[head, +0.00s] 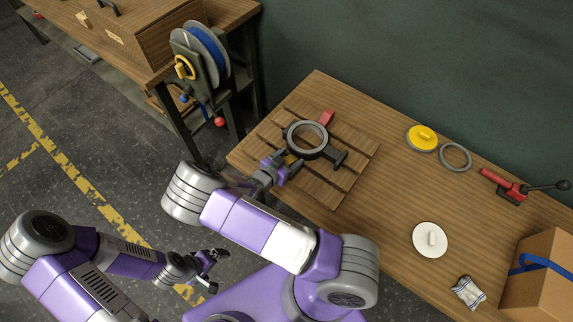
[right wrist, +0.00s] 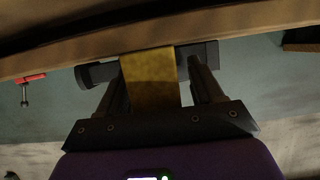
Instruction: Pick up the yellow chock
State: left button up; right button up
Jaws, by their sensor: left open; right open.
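The yellow chock (head: 290,158) is a small block at the lower left of the dark grey ring casting (head: 305,138) on the slatted wooden pallet (head: 330,190). My right gripper (head: 281,169) is at the chock, its jaws open. In the right wrist view the chock (right wrist: 150,78) shows as a worn yellow block between the two fingers (right wrist: 155,85), with a finger on either side. Whether the fingers touch it I cannot tell. My left gripper (head: 212,265) is open and empty, low over the floor, away from the bench.
A red block (head: 327,118) is by the ring's far side. The bench also carries a yellow-topped disc (head: 422,138), a grey ring (head: 455,157), a red toggle clamp (head: 512,188), a white disc (head: 430,240), a cloth (head: 468,292) and a cardboard box (head: 540,280).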

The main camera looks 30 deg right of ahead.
jog(key=shift+d, duration=0.1)
jog(key=c, duration=1.1)
